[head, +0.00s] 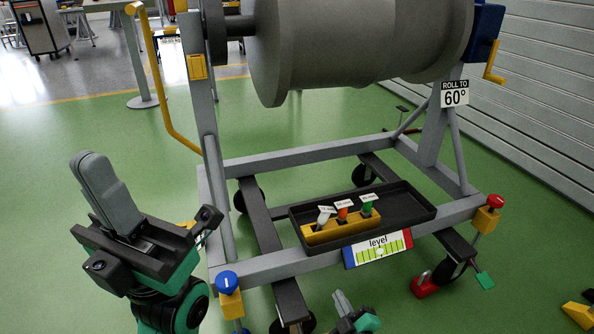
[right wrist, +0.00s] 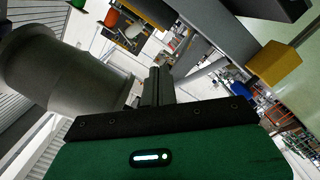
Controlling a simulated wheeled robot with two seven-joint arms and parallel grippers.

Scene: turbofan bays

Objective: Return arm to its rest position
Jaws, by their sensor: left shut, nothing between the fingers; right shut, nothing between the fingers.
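My left gripper (head: 108,188) is at the lower left of the head view, pointing up, its grey fingers together and empty. It is apart from the stand, left of its front corner. My right gripper (head: 341,303) shows at the bottom middle of the head view, in front of the stand and below the level label. Only its tip and a bit of green and black body show there. In the right wrist view its fingers (right wrist: 158,88) are together with nothing between them.
The grey stand (head: 282,265) carries a large grey cylinder (head: 340,45). Its black tray (head: 410,203) holds a yellow block (head: 335,230) with several tagged tools. Blue (head: 227,282) and red (head: 495,201) knobs sit at the front corners.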

